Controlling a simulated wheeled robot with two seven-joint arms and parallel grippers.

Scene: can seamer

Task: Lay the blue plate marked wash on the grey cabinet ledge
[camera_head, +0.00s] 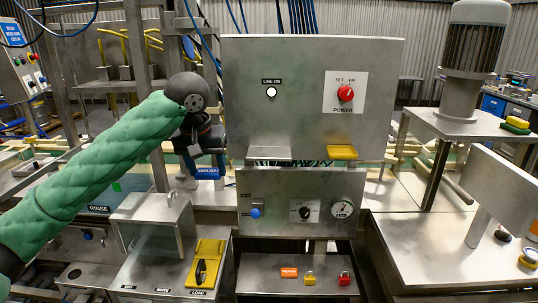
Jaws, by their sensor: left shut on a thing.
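The blue plate marked WASH (208,173) shows at the tips of my left gripper (206,165), its white lettering facing me. My left gripper is shut on the plate and points down, left of the grey cabinet (300,120). The grey ledge (269,154) juts from the lower front of the cabinet, to the right of the plate and apart from it. The ledge looks empty. The fingers hide part of the plate's upper edge. My right gripper is not in view.
A yellow tray (342,153) sits right of the ledge. A control box (300,205) with knob and gauge is below. An orange tag (289,272), yellow padlock (309,278) and red padlock (344,278) lie lower down. A yellow switch plate (206,262) is at lower left.

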